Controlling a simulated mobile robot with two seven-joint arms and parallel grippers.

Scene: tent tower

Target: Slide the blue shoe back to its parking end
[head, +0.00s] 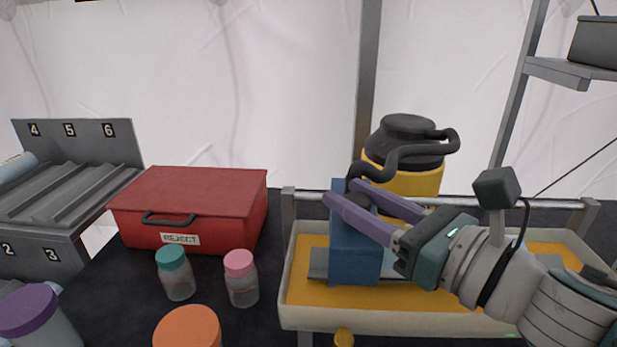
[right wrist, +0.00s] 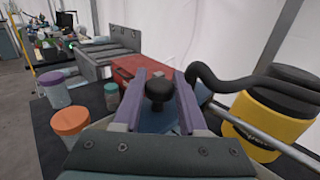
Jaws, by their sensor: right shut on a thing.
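The blue shoe (head: 354,252) is an upright blue block at the left end of a cream tray (head: 400,322) with an orange floor. It sits over a grey strip along the tray and close to the left rail post. My right gripper (head: 343,192) has purple fingers and comes in from the right over the top of the shoe. In the right wrist view its fingers (right wrist: 160,76) are on either side of the shoe's dark round knob (right wrist: 158,92), shut on it. Part of the shoe's top is hidden by the fingers. My left gripper is not in view.
A yellow and black canister (head: 405,150) stands behind the tray, its black hose (head: 385,160) curving down near the shoe. A red reject box (head: 200,195), lidded jars (head: 240,280) and a grey numbered rack (head: 75,175) lie to the left.

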